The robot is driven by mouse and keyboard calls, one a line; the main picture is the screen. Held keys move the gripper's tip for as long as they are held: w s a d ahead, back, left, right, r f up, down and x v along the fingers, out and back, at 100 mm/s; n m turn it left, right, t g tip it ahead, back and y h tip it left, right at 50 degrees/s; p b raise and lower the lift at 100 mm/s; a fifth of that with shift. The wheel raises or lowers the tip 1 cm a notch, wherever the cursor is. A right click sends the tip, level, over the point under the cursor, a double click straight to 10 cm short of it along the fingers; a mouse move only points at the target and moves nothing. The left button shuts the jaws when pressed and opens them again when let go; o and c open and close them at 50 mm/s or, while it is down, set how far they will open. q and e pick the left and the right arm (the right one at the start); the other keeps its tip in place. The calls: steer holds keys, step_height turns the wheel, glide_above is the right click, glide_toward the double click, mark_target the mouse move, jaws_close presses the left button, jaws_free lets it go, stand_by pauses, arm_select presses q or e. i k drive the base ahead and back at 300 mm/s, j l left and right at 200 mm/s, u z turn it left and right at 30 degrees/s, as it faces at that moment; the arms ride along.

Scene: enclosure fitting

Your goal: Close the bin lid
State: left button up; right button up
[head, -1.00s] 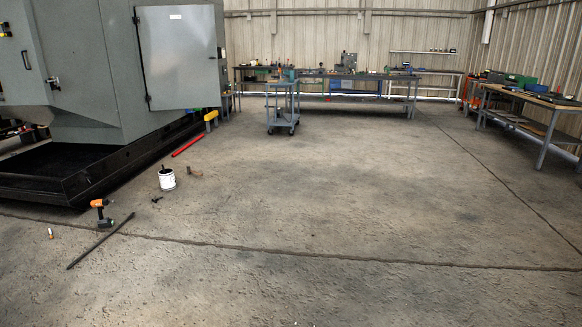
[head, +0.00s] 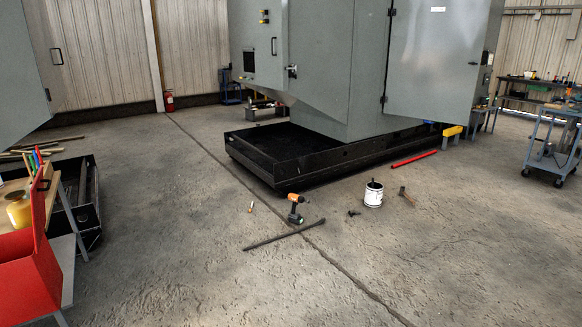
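A red bin (head: 22,290) stands at the lower left, partly cut off by the picture's left edge. A red panel that looks like its lid (head: 42,212) stands up steeply at the bin, so the bin appears open. The inside of the bin is hard to make out. Neither of my grippers is in view.
An orange drill (head: 295,208), a dark bar (head: 283,235) and a white bucket (head: 373,195) lie or stand on the floor.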

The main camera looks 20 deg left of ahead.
mark_target(38, 190)
steer(key=i+j+u, duration=0.5)
steer(key=i+u, duration=0.3)
steer(key=i+j+u, duration=0.1)
steer(key=i+u, duration=0.15)
steer(key=u, duration=0.15)
steer(key=i+l+u, duration=0.1)
steer(key=i+u, duration=0.35)
steer(key=i+l+u, duration=0.2)
steer(key=u, duration=0.2)
steer(key=i+u, duration=0.35)
steer(key=i, duration=0.2)
steer(key=i+l+u, duration=0.15)
steer(key=i+u, duration=0.2)
steer(key=i, duration=0.25)
